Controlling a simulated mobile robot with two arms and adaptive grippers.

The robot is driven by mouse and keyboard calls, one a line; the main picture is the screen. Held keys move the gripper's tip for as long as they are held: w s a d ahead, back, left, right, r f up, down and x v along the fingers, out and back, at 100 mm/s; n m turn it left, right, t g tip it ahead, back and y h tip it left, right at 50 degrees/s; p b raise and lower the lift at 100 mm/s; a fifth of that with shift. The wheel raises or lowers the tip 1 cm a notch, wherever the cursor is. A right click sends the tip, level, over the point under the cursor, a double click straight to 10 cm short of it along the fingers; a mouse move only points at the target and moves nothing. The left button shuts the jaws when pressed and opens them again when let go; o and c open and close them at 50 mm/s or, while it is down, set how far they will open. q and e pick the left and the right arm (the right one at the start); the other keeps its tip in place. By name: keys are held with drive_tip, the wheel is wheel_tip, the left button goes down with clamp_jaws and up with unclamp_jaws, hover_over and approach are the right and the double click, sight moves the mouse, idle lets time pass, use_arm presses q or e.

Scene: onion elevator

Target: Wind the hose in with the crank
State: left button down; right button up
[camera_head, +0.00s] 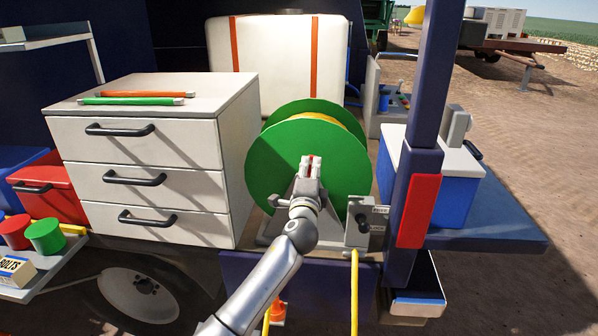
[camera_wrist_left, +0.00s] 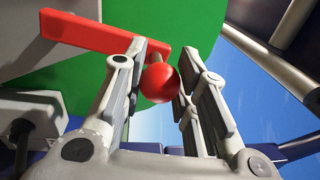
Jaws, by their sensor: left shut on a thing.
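The green hose reel (camera_head: 274,165) stands on the truck bed, with yellow hose (camera_head: 345,119) wound between its discs. A yellow length of hose (camera_head: 354,290) hangs down in front from beside a small grey box. In the left wrist view the crank's red arm (camera_wrist_left: 95,34) lies across the green disc and ends by a round red knob (camera_wrist_left: 160,83). My left gripper (camera_head: 311,168) is in front of the reel and shut on the knob, which sits between its fingers. In the head view the gripper hides most of the crank. My right gripper is not in view.
A white drawer cabinet (camera_head: 150,165) stands close left of the reel. The grey box (camera_head: 358,224) with a lever is at the reel's lower right. A dark blue post (camera_head: 419,120) with a red panel and a blue cooler (camera_head: 442,194) stand farther right.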

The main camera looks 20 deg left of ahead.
use_arm(q)
drive_tip(key=shift+w+d+f+m+h+p, duration=0.15)
drive_tip(key=shift+d+f+m, duration=0.15)
drive_tip(key=shift+d+m, duration=0.5)
drive_tip(key=shift+w+d+f+m+h+p, duration=0.2)
drive_tip(key=shift+d+m, duration=0.25)
drive_tip(key=shift+m, duration=0.55)
drive_tip(key=shift+w+d+f+m+h+p, duration=0.15)
drive_tip(key=shift+d+f+m, duration=0.2)
drive_tip(key=shift+d+m, duration=0.45)
drive_tip(key=shift+a, duration=0.1)
drive_tip(key=c, duration=1.1)
unclamp_jaws()
drive_tip(key=v, duration=1.2)
